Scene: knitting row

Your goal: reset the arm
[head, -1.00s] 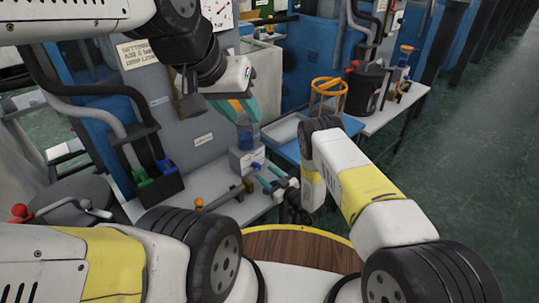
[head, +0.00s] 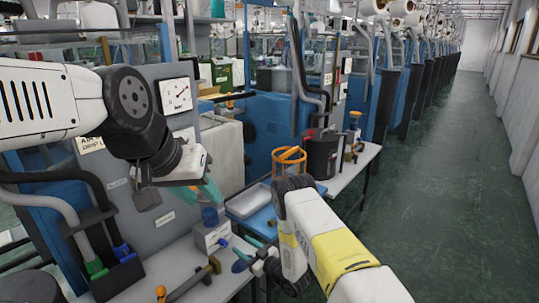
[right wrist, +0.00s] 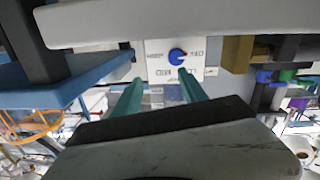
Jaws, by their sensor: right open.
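My left gripper (head: 208,194) hangs above the bench at the left, in front of a grey machine panel. Its teal fingers point down and right, partly hidden by the wrist; I cannot tell whether they are apart. My right gripper (head: 242,252) is low in the middle of the head view, its teal fingers spread and empty. In the right wrist view its fingers (right wrist: 158,76) are apart, with nothing between them. They point toward a white box with a blue knob (right wrist: 178,57). That box (head: 210,238) stands on the bench just left of the right gripper, below the left gripper.
A white tray (head: 248,201) lies on a blue table, with an orange ring basket (head: 289,161) beyond it. A black bin (head: 321,154) stands on the white side table. A brass-coloured tool (head: 195,278) lies on the bench. The green aisle floor (head: 440,190) at the right is clear.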

